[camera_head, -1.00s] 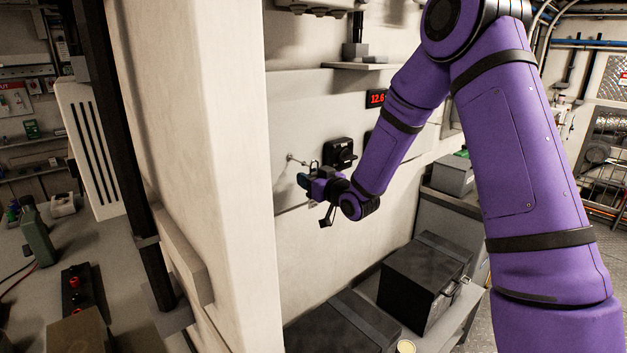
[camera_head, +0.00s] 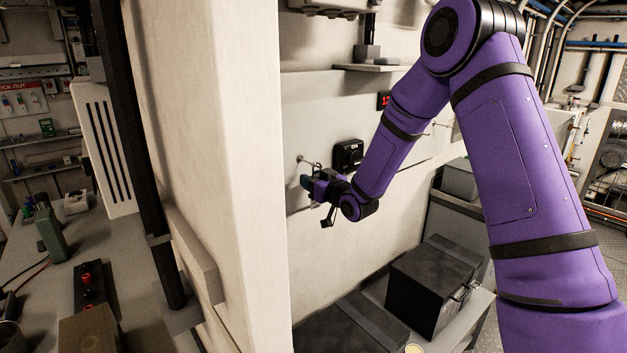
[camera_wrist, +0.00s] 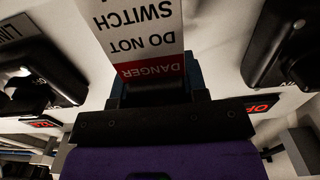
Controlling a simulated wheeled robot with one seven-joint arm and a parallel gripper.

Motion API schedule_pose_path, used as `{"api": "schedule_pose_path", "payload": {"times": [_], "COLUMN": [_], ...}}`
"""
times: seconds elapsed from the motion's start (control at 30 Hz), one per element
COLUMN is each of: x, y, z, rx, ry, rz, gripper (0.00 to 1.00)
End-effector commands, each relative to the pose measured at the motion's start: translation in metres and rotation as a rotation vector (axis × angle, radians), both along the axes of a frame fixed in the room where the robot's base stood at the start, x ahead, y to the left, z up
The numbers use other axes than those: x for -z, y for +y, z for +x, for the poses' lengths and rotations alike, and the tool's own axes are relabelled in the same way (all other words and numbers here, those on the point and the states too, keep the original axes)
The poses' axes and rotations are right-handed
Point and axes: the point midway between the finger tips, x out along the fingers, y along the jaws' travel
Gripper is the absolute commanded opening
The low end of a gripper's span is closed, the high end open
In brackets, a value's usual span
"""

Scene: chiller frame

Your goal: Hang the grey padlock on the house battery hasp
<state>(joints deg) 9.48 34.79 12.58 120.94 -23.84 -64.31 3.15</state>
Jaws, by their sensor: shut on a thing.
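My gripper (camera_head: 309,183) is close to the pale wall panel, left of a black rotary switch (camera_head: 348,154). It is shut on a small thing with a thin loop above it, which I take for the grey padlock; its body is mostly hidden. A small metal fitting (camera_head: 301,159), perhaps the hasp, sticks out of the wall just above and left of the gripper. I cannot tell whether the loop touches it. In the wrist view an upside-down red-and-white danger tag (camera_wrist: 146,35) fills the space before the fingers and hides the padlock.
Black switch housings flank the gripper at left (camera_wrist: 40,70) and right (camera_wrist: 285,45) in the wrist view. A pale upright post (camera_head: 215,150) stands left of the arm. A shelf (camera_head: 372,67) is above and dark battery boxes (camera_head: 430,285) are below.

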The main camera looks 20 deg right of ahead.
Motion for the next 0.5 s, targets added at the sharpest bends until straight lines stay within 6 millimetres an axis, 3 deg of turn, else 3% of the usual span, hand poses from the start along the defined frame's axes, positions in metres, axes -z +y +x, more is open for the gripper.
{"api": "schedule_pose_path", "payload": {"times": [0.47, 0.5], "x": [-0.0002, -0.0002], "y": [0.0001, 0.0001], "z": [0.0, 0.0], "rx": [0.0, 0.0], "ry": [-0.001, -0.001], "rz": [0.0, 0.0], "gripper": [0.11, 0.49]}}
